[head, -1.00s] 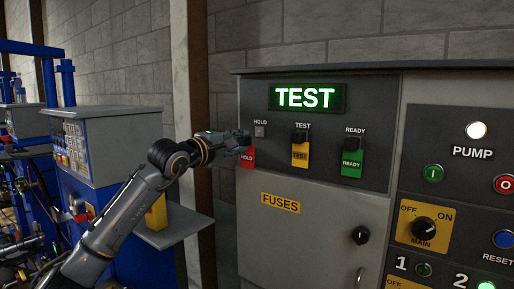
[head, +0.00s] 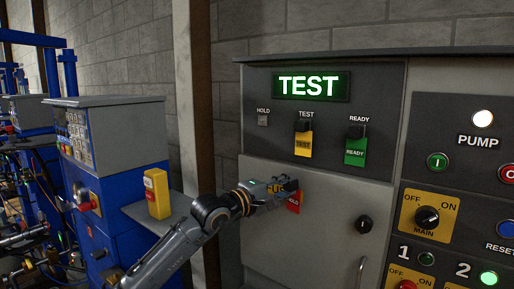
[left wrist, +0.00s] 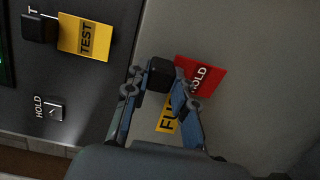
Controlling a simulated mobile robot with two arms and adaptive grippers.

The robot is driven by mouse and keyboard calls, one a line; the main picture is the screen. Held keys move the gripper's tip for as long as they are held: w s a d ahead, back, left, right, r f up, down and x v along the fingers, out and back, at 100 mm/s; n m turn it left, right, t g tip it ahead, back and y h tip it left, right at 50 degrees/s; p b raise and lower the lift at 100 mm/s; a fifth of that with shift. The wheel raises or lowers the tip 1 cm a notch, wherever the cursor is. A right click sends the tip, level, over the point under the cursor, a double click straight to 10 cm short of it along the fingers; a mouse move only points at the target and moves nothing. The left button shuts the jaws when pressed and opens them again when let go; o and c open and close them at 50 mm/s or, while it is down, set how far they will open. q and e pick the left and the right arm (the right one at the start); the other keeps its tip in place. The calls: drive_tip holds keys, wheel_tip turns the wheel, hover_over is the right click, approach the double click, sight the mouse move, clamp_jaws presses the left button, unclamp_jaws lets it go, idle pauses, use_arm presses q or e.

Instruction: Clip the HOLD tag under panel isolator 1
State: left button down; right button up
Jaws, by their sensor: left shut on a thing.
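My left gripper (head: 284,186) is shut on the red HOLD tag (head: 293,202), in front of the grey fuse door and over its yellow FUSES label. In the left wrist view the tag (left wrist: 204,78) sticks out beyond the fingers (left wrist: 176,88), with a black block at its end. The holder marked HOLD (head: 262,120) is empty. Isolator 1, under the numeral 1 (head: 404,253), shows only its yellow plate (head: 393,272) and the top of a red knob at the bottom edge of the head view; the area under it is cut off. My right gripper is out of view.
The yellow TEST tag (head: 303,145) and green READY tag (head: 355,152) hang under the lit TEST display (head: 309,85). The fuse door has a black knob (head: 364,224) and a handle. The MAIN switch (head: 427,218) sits above isolator 1. A blue machine (head: 110,180) stands left.

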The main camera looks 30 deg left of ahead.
use_arm(q)
drive_tip(key=s+d+f+m+g+h, duration=0.1)
drive_tip(key=s+d+f+h, duration=0.1)
drive_tip(key=s+d+f, duration=0.6)
drive_tip(key=s+d+f+m+h, duration=0.1)
drive_tip(key=s+d+f, duration=0.4)
drive_tip(key=d+f, duration=0.55)
drive_tip(key=s+a+f+n+y, duration=0.2)
drive_tip(key=s+y, duration=0.1)
drive_tip(key=s, duration=0.2)
drive_tip(key=s+a+f+n+t+y, duration=0.1)
drive_tip(key=s+a+f+y, duration=0.1)
drive_tip(key=s, duration=0.4)
drive_tip(key=s+a+f+n+y, duration=0.2)
drive_tip(key=s+f+y, duration=0.1)
drive_tip(key=s, duration=0.3)
drive_tip(key=shift+a+n+t+y, duration=0.3)
drive_tip(key=shift+t, duration=0.1)
drive_tip(key=shift+w, duration=0.1)
